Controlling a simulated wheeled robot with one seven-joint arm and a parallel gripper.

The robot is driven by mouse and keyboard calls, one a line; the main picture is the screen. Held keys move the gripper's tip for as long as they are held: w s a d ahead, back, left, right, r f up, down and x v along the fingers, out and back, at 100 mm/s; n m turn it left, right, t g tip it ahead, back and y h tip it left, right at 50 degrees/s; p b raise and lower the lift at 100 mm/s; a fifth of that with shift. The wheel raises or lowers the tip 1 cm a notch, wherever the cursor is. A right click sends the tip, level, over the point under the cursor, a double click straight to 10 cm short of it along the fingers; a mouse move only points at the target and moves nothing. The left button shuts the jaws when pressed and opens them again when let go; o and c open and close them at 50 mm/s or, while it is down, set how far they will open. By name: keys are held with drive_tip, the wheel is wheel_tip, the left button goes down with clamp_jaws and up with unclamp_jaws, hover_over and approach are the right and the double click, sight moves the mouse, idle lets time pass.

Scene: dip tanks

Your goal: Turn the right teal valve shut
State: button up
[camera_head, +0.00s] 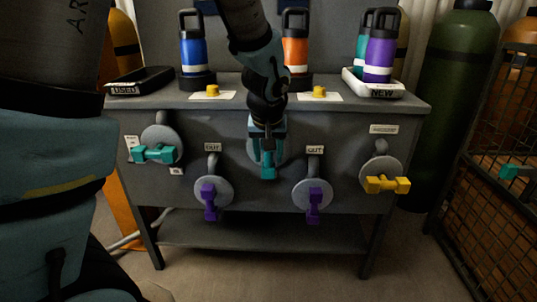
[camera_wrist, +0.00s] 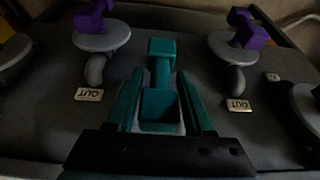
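The right teal valve (camera_head: 268,172) is at the middle of the bench front, with its handle pointing down. My gripper (camera_head: 267,143) is in front of it and hides much of its round plate. In the wrist view the teal handle (camera_wrist: 161,62) lies between the two fingers of my gripper (camera_wrist: 160,85). The fingers stand on either side of the handle, with narrow gaps visible near the tips, so it looks open around the handle. Another teal valve (camera_head: 153,154) is at the left of the bench front, with its handle lying crosswise.
Two purple valves (camera_head: 210,203) (camera_head: 314,205) with OUT labels sit lower on either side. A yellow valve (camera_head: 387,184) is at the right. Bottles, including a blue one (camera_head: 193,52), and a NEW tray (camera_head: 378,91) stand on the bench top. A wire cage (camera_head: 490,225) is at far right.

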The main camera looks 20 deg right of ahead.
clamp_jaws()
drive_tip(key=shift+d+f+y+b, duration=0.1)
drive_tip(key=shift+y+b, duration=0.2)
drive_tip(key=shift+b, duration=0.15)
drive_tip(key=shift+s+b, duration=0.1)
drive_tip(key=shift+b, duration=0.2)
drive_tip(key=shift+d+f+m+t+y+b, duration=0.15)
drive_tip(key=shift+m+t+y+b, duration=0.15)
drive_tip(key=shift+t+y+b, duration=0.55)
drive_tip(key=y, duration=0.2)
drive_tip(key=m+t+y, duration=0.1)
drive_tip(key=y, duration=0.1)
drive_tip(key=shift+s+d+t, duration=0.1)
drive_tip(key=shift+t, duration=0.15)
drive_tip(key=m+t+y+p, duration=0.1)
drive_tip(key=t+y+p, duration=0.1)
drive_tip(key=y+p, duration=0.1)
drive_tip(key=shift+d+t+y, duration=0.1)
drive_tip(key=shift+t+y, duration=0.3)
drive_tip(key=shift+y, duration=0.25)
drive_tip(key=shift+f+m+t+y+p, duration=0.15)
drive_tip(key=shift+m+t+y+p, duration=0.35)
drive_tip(key=shift+t+y, duration=0.35)
drive_tip(key=shift+f+m+t+y+p, duration=0.15)
drive_tip(key=shift+m+t+y+p, duration=0.3)
drive_tip(key=shift+t+y, duration=0.35)
